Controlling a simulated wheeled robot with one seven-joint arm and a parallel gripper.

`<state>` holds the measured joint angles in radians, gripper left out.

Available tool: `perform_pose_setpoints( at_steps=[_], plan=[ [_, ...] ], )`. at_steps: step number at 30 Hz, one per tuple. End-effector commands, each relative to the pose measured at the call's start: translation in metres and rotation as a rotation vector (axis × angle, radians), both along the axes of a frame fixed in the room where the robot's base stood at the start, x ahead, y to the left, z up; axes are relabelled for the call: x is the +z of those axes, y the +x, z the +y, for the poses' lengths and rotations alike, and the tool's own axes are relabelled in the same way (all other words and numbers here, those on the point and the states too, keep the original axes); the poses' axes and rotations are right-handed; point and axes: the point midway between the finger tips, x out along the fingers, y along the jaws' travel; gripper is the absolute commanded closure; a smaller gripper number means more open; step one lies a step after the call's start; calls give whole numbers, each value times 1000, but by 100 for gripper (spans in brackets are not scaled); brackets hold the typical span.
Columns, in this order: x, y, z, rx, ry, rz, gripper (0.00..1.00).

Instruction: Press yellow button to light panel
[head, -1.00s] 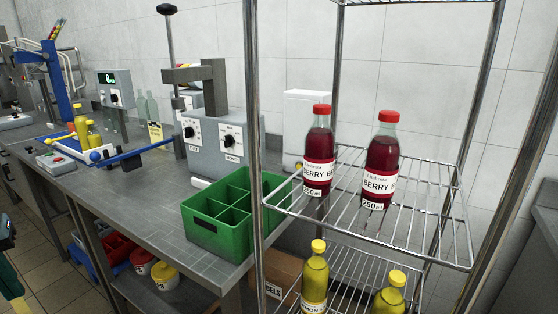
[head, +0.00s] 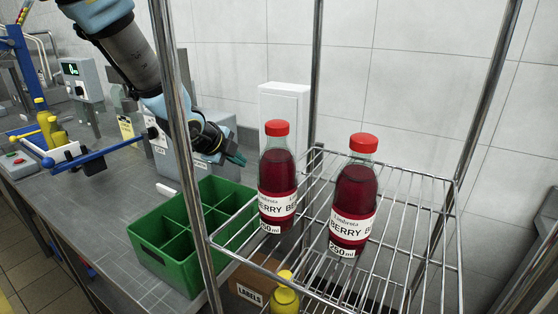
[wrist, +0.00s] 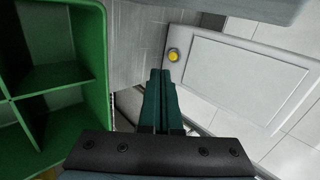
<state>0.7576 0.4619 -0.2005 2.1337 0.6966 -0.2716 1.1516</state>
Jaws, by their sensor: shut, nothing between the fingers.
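A round yellow button (wrist: 173,55) sits near the corner of a white panel (wrist: 245,78) in the wrist view. The same white panel (head: 284,96) stands against the wall behind the bottles in the head view; its button is not visible there. My gripper (head: 238,159) is shut and empty, above the bench behind the rack post. In the wrist view my shut green fingers (wrist: 160,74) point toward the button, their tips appearing just below and left of it. A gap shows in the picture; the true distance is unclear. I see no lit part on the panel.
A green divided crate (head: 165,262) stands on the bench left of the wire rack (head: 400,197). Two red-capped berry bottles (head: 277,180) (head: 352,205) stand on the rack shelf near my gripper. A grey machine stands behind my arm.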

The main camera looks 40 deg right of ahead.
Motion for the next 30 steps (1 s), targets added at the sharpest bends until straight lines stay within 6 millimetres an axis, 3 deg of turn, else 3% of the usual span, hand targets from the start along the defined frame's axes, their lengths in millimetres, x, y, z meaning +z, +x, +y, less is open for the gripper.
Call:
perform_pose_setpoints(
  at_steps=[2,19,30],
  plan=[
    [-16,-12,-13,-67,-9,-27,100],
    [-21,-11,-21,-75,-9,-32,100],
    [-64,1,-66,-73,-7,-30,100]
  ],
)
